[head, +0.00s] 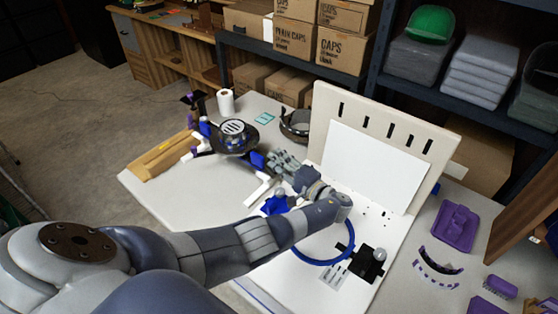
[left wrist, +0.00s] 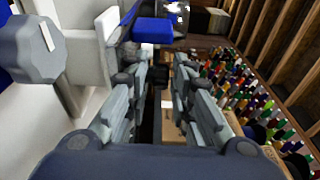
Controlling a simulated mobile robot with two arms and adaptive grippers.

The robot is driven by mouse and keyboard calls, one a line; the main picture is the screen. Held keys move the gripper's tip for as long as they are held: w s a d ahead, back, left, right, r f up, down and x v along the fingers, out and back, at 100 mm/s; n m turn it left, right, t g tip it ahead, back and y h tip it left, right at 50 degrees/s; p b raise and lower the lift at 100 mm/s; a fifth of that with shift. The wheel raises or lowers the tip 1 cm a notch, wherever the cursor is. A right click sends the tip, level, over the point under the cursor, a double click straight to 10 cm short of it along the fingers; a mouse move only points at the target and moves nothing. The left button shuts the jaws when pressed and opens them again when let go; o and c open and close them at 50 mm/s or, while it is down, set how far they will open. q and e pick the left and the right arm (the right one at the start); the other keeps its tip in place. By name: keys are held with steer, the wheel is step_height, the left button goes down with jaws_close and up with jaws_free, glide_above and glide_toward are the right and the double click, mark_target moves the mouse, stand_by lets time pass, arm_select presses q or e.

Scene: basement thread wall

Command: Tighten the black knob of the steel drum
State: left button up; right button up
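The steel drum appears to be the dark round body with a silver grille (head: 234,127) at the back of the white table, with blue parts around it. My left gripper (head: 279,160) is just right of a blue block (head: 257,159) beside the drum. In the left wrist view my left gripper (left wrist: 158,78) has its fingers apart. A small black piece (left wrist: 161,54) shows beyond the fingertips, below a blue block (left wrist: 153,30); I cannot tell whether it is the black knob. A grey faceted knob (left wrist: 36,50) is at the left. My right gripper is not in view.
A cream upright board (head: 385,120) with slots stands right of my gripper. A blue ring (head: 322,263) lies in front of it. Purple parts (head: 455,228) lie at the right. A paper roll (head: 225,101) stands behind the drum. The table's front left is clear.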

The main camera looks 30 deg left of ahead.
arm_select(q)
jaws_close()
